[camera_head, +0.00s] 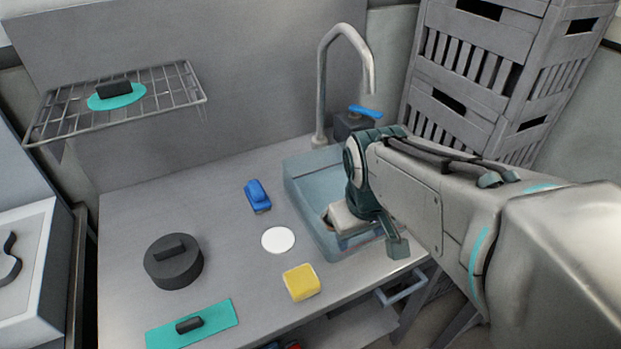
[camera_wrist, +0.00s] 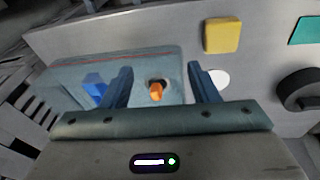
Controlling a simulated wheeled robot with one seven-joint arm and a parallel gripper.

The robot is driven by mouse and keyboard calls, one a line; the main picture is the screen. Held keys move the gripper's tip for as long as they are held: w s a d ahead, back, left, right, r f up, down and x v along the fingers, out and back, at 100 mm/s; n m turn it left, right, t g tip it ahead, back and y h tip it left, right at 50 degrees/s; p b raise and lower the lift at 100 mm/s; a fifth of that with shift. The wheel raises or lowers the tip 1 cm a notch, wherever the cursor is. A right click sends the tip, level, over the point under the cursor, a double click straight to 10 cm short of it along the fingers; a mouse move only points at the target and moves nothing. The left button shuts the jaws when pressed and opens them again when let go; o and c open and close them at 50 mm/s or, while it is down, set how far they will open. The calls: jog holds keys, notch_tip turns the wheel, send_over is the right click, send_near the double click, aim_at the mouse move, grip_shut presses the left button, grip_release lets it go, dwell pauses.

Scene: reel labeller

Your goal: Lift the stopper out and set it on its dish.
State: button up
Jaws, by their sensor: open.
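The orange stopper (camera_wrist: 156,91) shows in the wrist view, standing at a dark round drain hole in the floor of the pale blue basin (camera_wrist: 142,62). In the head view the stopper is hidden by my arm and gripper. My gripper (camera_head: 366,234) is over the basin (camera_head: 303,190), pointing down. In the wrist view the two fingers of my gripper (camera_wrist: 160,76) are apart, with the stopper between them in the picture and nothing held. A flat white round dish (camera_head: 278,240) lies empty on the counter left of the basin; it also shows in the wrist view (camera_wrist: 219,78), partly behind a finger.
A yellow sponge (camera_head: 301,282), blue brush (camera_head: 257,196), dark round lid (camera_head: 174,262) and teal board (camera_head: 193,324) lie on the counter. A tap (camera_head: 321,90) rises behind the basin. Grey crates (camera_head: 470,85) stand back right. A wire rack (camera_head: 165,95) hangs at upper left.

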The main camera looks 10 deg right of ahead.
jog(key=w+n+g+p, duration=0.2)
jog(key=w+n+p, duration=0.3)
jog(key=w+n, duration=1.4)
jog(key=shift+n+y, duration=0.4)
jog(key=f, duration=0.5)
jog(key=s+f, duration=0.1)
jog(key=f, duration=0.2)
jog(key=shift+a, duration=0.25)
jog(key=shift+w+d+f, duration=0.1)
jog(key=shift+f, duration=1.35)
jog(key=shift+w+d+f, duration=0.1)
jog(key=shift+f, duration=1.3)
jog(key=c, duration=1.2)
